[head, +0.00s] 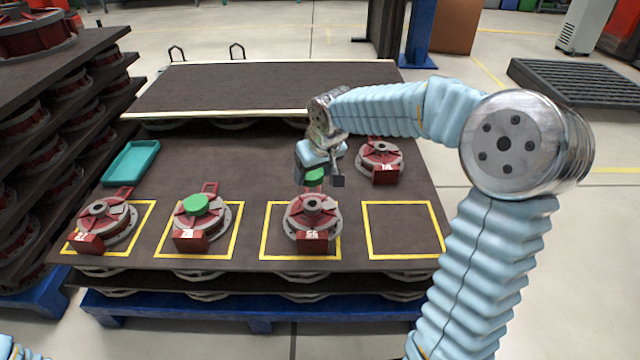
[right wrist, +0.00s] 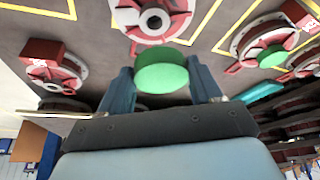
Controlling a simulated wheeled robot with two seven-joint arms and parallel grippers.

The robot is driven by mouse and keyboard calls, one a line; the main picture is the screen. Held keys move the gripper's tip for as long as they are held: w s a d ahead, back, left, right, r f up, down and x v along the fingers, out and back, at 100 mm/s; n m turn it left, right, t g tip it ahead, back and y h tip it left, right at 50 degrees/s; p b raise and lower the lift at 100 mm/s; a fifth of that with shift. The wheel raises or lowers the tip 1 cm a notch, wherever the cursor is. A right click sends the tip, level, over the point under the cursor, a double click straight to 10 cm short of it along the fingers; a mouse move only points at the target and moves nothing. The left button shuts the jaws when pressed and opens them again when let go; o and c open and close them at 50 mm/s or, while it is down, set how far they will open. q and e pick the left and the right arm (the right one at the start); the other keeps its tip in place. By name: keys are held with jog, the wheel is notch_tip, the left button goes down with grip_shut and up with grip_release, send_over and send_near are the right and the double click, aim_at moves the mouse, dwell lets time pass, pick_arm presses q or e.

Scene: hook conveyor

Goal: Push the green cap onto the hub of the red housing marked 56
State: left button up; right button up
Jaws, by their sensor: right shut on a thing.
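The red housing marked 56 (head: 312,212) stands in the third yellow square from the left, its hub bare and facing up. It also shows at the top of the right wrist view (right wrist: 152,18). My right gripper (head: 318,180) is shut on the green cap (head: 315,175), which shows between its fingers in the right wrist view (right wrist: 162,74). In the head view the gripper and cap are behind and above the housing, apart from it. My left gripper is not in view; only a bit of my left arm shows at the bottom left.
A housing with a green cap (head: 196,204) sits in the second square; an uncapped housing (head: 104,218) sits in the first. Another housing (head: 380,158) stands behind the empty fourth square (head: 402,230). A teal tray (head: 131,163) lies at the left. A raised dark board (head: 265,88) spans the back.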

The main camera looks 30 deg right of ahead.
jog(key=shift+d+r, duration=0.15)
jog(key=shift+d, duration=0.05)
jog(key=b, duration=0.3)
send_over(313, 204)
jog(key=s, duration=0.1)
jog(key=shift+f, duration=2.2)
jog(key=shift+f+b, duration=2.3)
jog(key=shift+f, duration=0.4)
jog(key=o, duration=1.1)
jog(key=p+v, duration=0.3)
jog(key=v, duration=1.1)
jog(key=shift+w+p, duration=0.1)
jog(key=shift+p, duration=0.25)
